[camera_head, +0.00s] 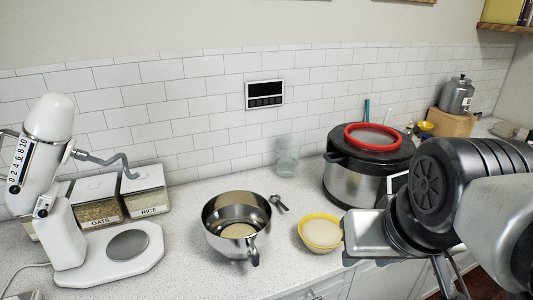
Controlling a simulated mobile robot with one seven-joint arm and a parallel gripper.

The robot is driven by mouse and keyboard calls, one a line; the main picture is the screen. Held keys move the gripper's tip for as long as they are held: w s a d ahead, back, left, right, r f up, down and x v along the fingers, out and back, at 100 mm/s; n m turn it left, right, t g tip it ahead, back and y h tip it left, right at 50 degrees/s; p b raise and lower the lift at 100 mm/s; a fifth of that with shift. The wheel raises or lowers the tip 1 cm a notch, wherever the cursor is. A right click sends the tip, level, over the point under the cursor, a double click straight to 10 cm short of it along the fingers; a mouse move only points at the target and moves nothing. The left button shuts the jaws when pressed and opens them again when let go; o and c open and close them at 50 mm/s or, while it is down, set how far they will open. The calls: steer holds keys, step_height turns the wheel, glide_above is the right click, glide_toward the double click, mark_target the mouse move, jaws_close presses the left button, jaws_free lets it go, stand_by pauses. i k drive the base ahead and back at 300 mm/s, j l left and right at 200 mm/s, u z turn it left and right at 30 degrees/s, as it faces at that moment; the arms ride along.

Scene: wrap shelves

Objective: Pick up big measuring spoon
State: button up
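A small dark grey spoon-like thing (279,203), which looks like the measuring spoon, lies on the speckled white counter. It is just right of a shiny steel mixing bowl and behind a yellow bowl. I see no second spoon beside it to compare its size. My gripper (452,283) is at the lower right, in front of the counter's front edge and well to the right of the spoon. My own wrist covers part of it, and its fingertips are too small and partly cut off to tell if they are open.
The steel bowl (224,218) and a yellow bowl (321,238) flank the spoon. A large cooker (350,184) with a red-rimmed strainer (378,137) stands behind, right. A clear glass (287,162) is at the wall. A white stand mixer (62,230) and canisters (143,200) are left.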

mark_target(275, 198)
steer(key=i+l+u, duration=0.1)
steer(key=u, duration=0.3)
steer(key=i+l+u, duration=0.2)
steer(key=u, duration=0.25)
